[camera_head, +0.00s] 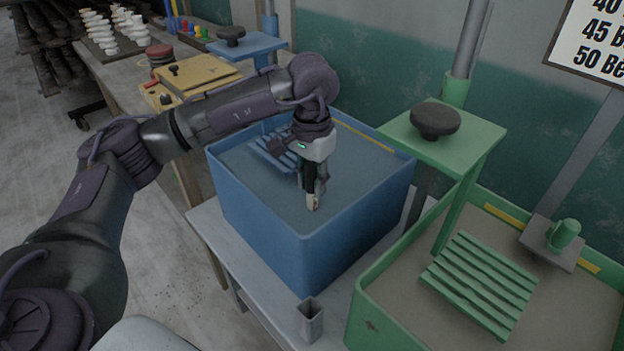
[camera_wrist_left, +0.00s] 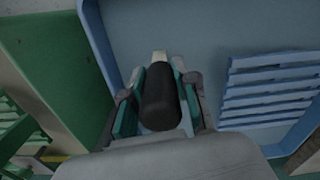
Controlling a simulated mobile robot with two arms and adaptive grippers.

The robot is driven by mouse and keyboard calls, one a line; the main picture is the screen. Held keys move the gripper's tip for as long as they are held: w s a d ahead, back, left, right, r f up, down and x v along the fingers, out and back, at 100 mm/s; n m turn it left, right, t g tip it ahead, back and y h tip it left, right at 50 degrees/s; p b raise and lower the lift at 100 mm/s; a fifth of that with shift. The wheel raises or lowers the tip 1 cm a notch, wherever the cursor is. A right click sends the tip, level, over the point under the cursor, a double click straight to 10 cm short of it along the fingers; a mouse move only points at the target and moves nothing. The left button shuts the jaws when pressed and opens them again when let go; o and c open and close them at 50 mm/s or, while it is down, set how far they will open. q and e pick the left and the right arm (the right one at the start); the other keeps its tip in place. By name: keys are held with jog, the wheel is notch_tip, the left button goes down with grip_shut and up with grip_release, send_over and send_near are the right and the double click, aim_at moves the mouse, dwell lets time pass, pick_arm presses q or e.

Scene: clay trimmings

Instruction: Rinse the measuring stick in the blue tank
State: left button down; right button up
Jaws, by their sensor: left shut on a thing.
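The blue tank (camera_head: 263,225) stands on a grey table and holds grey-blue water; its wall also shows in the left wrist view (camera_wrist_left: 100,42). My left gripper (camera_head: 313,190) points down over the water, inside the tank's rim. It is shut on the measuring stick, whose dark, rounded handle (camera_wrist_left: 160,98) shows between the fingers in the left wrist view. A pale part (camera_wrist_left: 160,57) shows beyond the handle. Most of the stick is hidden, and I cannot tell how deep it reaches. My right gripper is not in view.
A blue slatted rack (camera_head: 270,155) is in the tank's far left part. A green tank (camera_head: 375,318) with a slatted rack (camera_head: 480,284) stands at the right, beside a green stand (camera_head: 470,137). A small grey square holder (camera_head: 311,322) stands at the table's front.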

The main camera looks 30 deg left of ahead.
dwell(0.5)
pick_arm(q)
notch_tip(320, 180, up, 29)
jog(key=p, duration=1.9)
